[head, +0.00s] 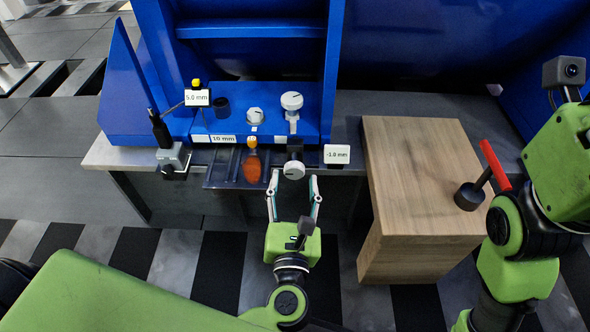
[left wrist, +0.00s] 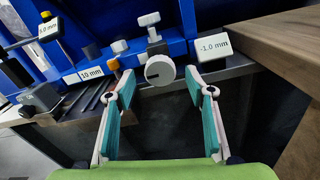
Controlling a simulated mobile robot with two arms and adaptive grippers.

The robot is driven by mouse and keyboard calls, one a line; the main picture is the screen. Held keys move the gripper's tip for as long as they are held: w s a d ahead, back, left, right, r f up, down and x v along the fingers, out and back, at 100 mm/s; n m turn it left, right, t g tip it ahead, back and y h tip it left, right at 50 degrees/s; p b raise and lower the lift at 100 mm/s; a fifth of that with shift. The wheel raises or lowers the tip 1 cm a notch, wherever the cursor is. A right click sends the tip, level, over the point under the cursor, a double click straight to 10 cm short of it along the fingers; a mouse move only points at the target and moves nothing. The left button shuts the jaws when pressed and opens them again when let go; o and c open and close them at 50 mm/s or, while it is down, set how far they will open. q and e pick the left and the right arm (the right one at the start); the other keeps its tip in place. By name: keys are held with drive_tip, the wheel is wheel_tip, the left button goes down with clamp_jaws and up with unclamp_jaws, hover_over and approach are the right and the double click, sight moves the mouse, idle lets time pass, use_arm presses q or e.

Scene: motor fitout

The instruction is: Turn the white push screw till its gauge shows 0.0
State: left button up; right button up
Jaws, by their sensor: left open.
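The white push screw (head: 294,170) is a round white knob on a dark block at the front edge of the blue fixture. A gauge card (head: 337,154) to its right reads -1.0 mm. My left gripper (head: 293,181) is open, with one finger to each side of the knob and its tips just in front of it. In the left wrist view the knob (left wrist: 159,70) shows between the tips of the open left gripper (left wrist: 160,82), with a gap on both sides. I cannot tell whether the tips reach its depth. My right gripper's fingers are not seen.
Other white knobs (head: 292,101) and (head: 255,116) stand behind on the blue fixture (head: 270,92). Cards reading 5.0 mm (head: 197,98) and 10 mm (head: 223,139) are at left. An orange-handled tool (head: 252,166) lies left of the gripper. A wooden block (head: 415,190) stands right, with a red-and-black tool (head: 495,165).

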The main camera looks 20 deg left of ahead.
sight(294, 174)
use_arm(q)
drive_tip(key=b+x, duration=0.1)
drive_tip(key=x, duration=0.4)
drive_tip(key=shift+w, duration=0.15)
drive_tip(key=c, duration=1.1)
